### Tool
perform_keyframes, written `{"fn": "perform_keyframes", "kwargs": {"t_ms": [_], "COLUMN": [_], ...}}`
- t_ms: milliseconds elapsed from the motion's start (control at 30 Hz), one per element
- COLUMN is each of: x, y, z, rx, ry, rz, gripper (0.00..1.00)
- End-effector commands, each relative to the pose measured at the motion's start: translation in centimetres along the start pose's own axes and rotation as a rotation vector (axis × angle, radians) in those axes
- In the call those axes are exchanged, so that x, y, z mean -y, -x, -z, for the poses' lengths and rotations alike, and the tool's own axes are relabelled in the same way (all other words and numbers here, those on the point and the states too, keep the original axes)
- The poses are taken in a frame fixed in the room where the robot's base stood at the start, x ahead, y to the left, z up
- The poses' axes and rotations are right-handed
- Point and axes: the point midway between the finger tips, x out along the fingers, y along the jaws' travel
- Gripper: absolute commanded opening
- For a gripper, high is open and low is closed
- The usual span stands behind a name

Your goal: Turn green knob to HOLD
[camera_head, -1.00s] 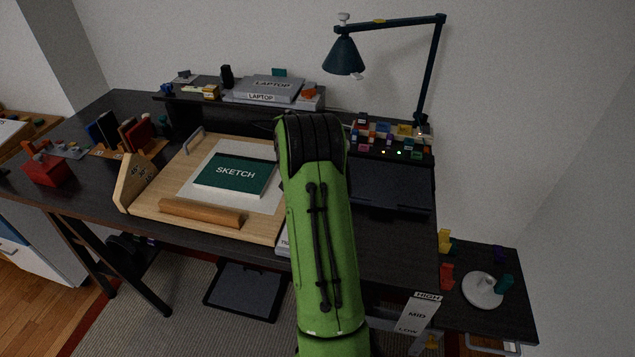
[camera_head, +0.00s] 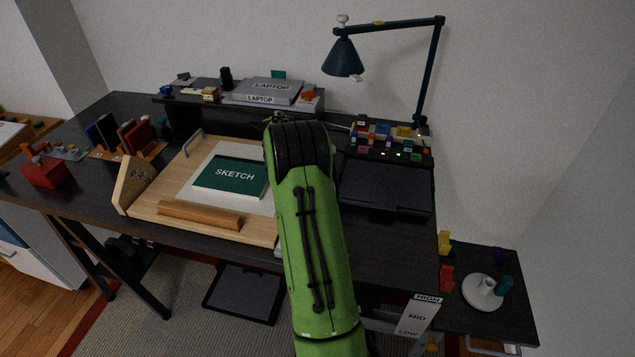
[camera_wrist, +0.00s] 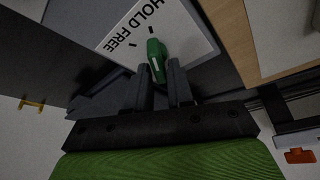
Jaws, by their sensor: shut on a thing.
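The green knob (camera_wrist: 157,60) sits on a white plate (camera_wrist: 185,22) printed with HOLD and FREE in the wrist view. Two short black tick marks lie on the plate by the words. The knob carries a pale stripe. My gripper (camera_wrist: 162,80) has its two dark fingers on either side of the knob, shut on it. Which mark the knob points to I cannot tell for sure. In the head view my green arm hides the gripper and the knob.
A wooden drawing board (camera_head: 155,205) with a green SKETCH book (camera_head: 230,178) lies left of my arm. A dark tray (camera_head: 385,187) and a row of small coloured blocks stand to the right. A desk lamp (camera_head: 343,58) rises behind. Laptops (camera_head: 270,90) lie on the back shelf.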

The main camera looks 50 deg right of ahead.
Motion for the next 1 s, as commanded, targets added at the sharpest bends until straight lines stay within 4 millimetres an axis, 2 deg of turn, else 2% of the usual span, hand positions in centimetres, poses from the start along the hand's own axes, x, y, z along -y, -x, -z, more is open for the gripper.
{"fn": "perform_keyframes", "kwargs": {"t_ms": [33,100,133,367,467,567,900,1000], "x": [0.0,0.0,0.0,0.0,0.1,0.1,0.1,0.1], "y": [-0.1,-0.1,-0.1,0.0,0.8,3.0,12.6,14.4], "z": [-0.1,-0.1,-0.1,-0.1,0.0,0.1,0.0,0.0], "rx": [0.003,0.003,0.003,0.001,-0.001,-0.003,-0.001,0.001], "ry": [0.002,0.002,0.002,0.002,0.002,0.001,0.003,0.002], "rz": [-0.001,-0.001,-0.001,0.0,0.002,0.004,0.003,0.001], "gripper": [0.27,0.37,0.38,0.38,0.38,0.38,0.38,0.38]}}
